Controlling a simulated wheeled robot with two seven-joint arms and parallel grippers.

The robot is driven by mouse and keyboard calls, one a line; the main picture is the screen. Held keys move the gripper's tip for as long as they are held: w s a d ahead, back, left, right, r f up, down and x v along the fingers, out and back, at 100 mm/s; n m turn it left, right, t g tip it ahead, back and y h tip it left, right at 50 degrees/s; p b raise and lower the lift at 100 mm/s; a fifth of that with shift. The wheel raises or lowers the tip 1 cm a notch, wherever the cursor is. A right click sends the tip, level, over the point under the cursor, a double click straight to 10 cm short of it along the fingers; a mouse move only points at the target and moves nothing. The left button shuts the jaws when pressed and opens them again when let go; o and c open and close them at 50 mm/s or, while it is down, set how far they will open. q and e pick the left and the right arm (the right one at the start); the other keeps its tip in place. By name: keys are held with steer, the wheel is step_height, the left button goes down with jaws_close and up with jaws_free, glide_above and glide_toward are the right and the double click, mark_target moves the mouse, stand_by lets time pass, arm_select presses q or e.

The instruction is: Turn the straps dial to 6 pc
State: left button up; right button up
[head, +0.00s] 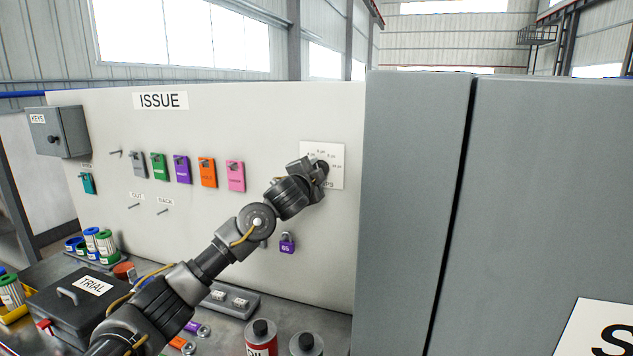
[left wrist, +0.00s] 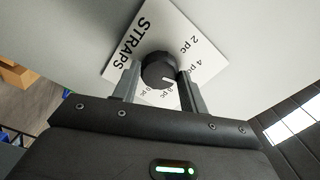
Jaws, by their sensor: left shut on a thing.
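The straps dial is a round black knob on a white square plate (head: 336,155) at the right of the light panel. In the left wrist view the knob (left wrist: 157,66) stands in the middle of the plate (left wrist: 133,40), which reads STRAPS, 2 pc and 4 pc. Further labels below the knob are small and partly hidden. A white mark on the knob points to the lower right, below the 4 pc label; I cannot tell exactly which label it meets. My left gripper (left wrist: 158,84) is shut on the knob, one finger on each side. In the head view my left gripper (head: 319,170) covers part of the plate.
Coloured tags (head: 182,170) hang on the panel left of my arm, and a purple padlock (head: 287,244) hangs below it. A large grey cabinet (head: 417,200) stands right of the plate. The bench below holds a black TRIAL box (head: 75,308) and red-and-grey canisters (head: 261,338).

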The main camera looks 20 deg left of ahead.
arm_select(q)
steer(key=shift+m+b, duration=0.9)
steer(key=shift+m, duration=0.6)
steer(key=o, duration=1)
steer(key=s+b, duration=0.3)
steer(key=s, duration=0.7)
steer(key=shift+s+a, duration=0.35)
steer(key=shift+s, duration=0.05)
